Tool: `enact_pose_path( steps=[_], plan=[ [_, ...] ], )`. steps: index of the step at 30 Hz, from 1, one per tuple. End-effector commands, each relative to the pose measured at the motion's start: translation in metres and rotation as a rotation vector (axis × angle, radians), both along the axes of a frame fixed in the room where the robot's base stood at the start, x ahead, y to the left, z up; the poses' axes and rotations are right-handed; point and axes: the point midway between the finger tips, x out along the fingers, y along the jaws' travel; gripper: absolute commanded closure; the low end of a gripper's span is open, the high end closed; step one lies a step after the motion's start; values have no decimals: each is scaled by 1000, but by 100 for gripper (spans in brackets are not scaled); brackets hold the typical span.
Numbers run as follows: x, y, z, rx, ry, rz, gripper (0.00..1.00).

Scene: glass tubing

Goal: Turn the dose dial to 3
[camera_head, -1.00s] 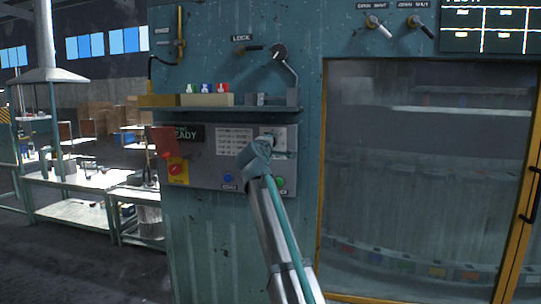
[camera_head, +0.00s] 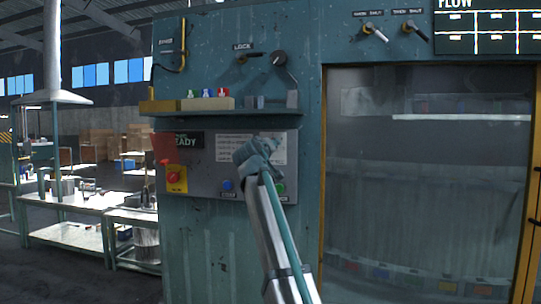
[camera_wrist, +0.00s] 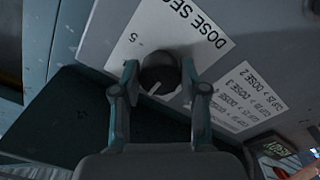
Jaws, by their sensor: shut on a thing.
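The dose dial (camera_wrist: 159,76) is a round dark knob on a white plate (camera_wrist: 188,28) with upside-down lettering that starts "DOSE SEC" and a 5 beside the knob. A pale pointer line on the knob points down and slightly left in the wrist view. My gripper (camera_wrist: 160,78) has one finger on each side of the knob and is shut on it. In the head view my gripper (camera_head: 262,150) is at the control panel (camera_head: 205,184), over part of the white plate (camera_head: 279,149), and hides the dial.
A printed sheet (camera_head: 232,147) is left of my gripper. A blue button (camera_head: 227,185), a green button (camera_head: 280,187) and a red knob on yellow (camera_head: 175,177) sit lower on the panel. A shelf (camera_head: 225,112) with small bottles juts out above. A glazed door (camera_head: 425,190) is at the right.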

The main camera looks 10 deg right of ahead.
Motion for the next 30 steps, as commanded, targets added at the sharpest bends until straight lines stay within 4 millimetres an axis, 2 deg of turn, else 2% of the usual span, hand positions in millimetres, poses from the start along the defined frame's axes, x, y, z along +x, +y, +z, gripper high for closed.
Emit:
enact_pose_path(
  steps=[20,21,25,30],
  plan=[
    [0,0,0,64,-28,1,92],
    [0,0,0,64,-28,1,52],
    [0,0,0,63,-28,0,32],
    [0,0,0,63,-28,0,32]
  ],
)
